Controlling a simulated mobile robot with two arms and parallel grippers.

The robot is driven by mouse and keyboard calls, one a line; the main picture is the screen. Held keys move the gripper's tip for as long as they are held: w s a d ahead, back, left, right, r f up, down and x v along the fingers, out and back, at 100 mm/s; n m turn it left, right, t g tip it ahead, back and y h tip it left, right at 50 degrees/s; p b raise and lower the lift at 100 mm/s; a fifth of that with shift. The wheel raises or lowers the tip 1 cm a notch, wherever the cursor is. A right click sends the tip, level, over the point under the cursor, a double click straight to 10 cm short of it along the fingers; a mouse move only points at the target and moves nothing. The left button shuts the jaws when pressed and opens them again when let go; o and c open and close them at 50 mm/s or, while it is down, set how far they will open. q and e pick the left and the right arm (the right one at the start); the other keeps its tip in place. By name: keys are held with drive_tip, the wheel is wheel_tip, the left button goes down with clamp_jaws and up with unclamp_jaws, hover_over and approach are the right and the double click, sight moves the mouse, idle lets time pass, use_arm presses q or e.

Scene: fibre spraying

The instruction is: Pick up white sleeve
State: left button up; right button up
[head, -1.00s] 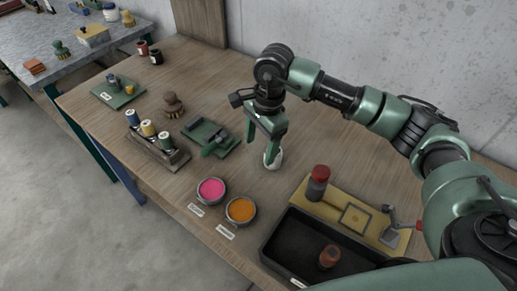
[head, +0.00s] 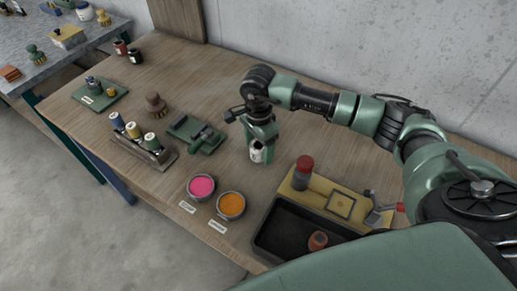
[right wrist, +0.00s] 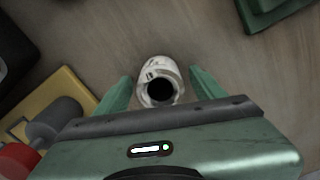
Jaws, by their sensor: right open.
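The white sleeve (head: 257,152) stands upright on the wooden table below my right gripper (head: 259,145). In the right wrist view the sleeve (right wrist: 160,82) shows its round dark opening and some dark markings on its side. My right gripper (right wrist: 160,92) is open, with one green finger on each side of the sleeve and a visible gap on both sides. My left gripper is not in view.
A green tray (head: 209,146) with a tool lies left of the sleeve. Bowls of pink (head: 201,186) and orange (head: 231,205) powder stand in front. A yellow board with a red-capped bottle (head: 303,172) and a black tray (head: 283,250) lie to the right. A spool rack (head: 157,156) stands left.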

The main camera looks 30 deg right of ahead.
clamp_jaws()
drive_tip(key=shift+w+r, duration=0.1)
drive_tip(key=shift+r, duration=0.1)
